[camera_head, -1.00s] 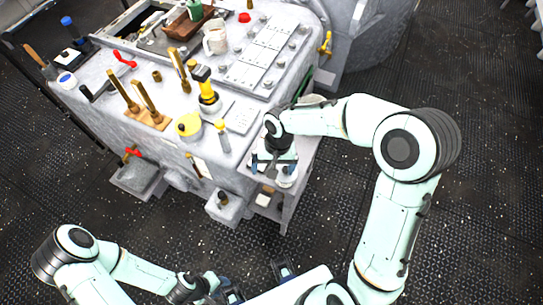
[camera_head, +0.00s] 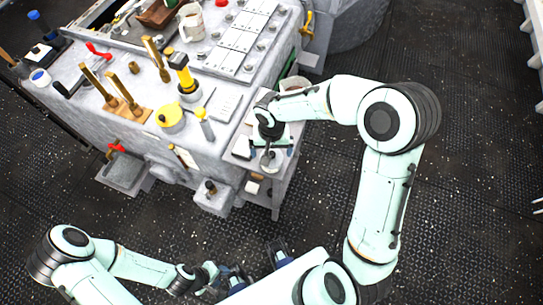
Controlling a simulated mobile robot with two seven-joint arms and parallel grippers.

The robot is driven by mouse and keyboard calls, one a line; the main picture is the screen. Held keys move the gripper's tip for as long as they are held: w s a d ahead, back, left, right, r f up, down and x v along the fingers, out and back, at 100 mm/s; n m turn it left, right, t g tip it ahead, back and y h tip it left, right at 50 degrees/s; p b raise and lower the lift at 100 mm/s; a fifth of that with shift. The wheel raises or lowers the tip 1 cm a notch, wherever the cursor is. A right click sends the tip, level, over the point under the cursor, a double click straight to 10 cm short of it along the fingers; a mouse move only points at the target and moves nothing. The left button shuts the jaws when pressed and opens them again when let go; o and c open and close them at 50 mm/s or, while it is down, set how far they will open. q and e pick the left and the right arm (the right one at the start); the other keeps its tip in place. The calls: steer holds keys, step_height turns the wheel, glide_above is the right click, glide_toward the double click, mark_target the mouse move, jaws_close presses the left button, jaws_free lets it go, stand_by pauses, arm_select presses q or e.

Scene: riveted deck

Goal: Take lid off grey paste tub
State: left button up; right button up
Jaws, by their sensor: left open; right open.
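A small round whitish-grey tub (camera_head: 271,162) stands on the low side shelf at the right end of the grey machine. It is partly hidden by my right gripper, and I cannot make out its lid from its body. My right gripper (camera_head: 271,151) points down over the tub, open, with one finger on each side of it. I cannot tell whether the fingers touch it. My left gripper (camera_head: 238,278) is open and appears empty, low in the view, well away from the tub.
A light block (camera_head: 242,147) sits left of the tub on the side shelf, and a pot (camera_head: 294,84) stands behind. The machine top holds a yellow tub (camera_head: 170,116), a yellow-handled tool (camera_head: 184,72), brass handles (camera_head: 122,92) and a mug (camera_head: 191,22). Open floor lies right.

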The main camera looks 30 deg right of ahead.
steer(key=shift+d+f, duration=0.1)
steer(key=shift+f, duration=1.35)
steer(key=c, duration=0.9)
steer(key=shift+r, duration=0.1)
steer(key=shift+c, duration=0.2)
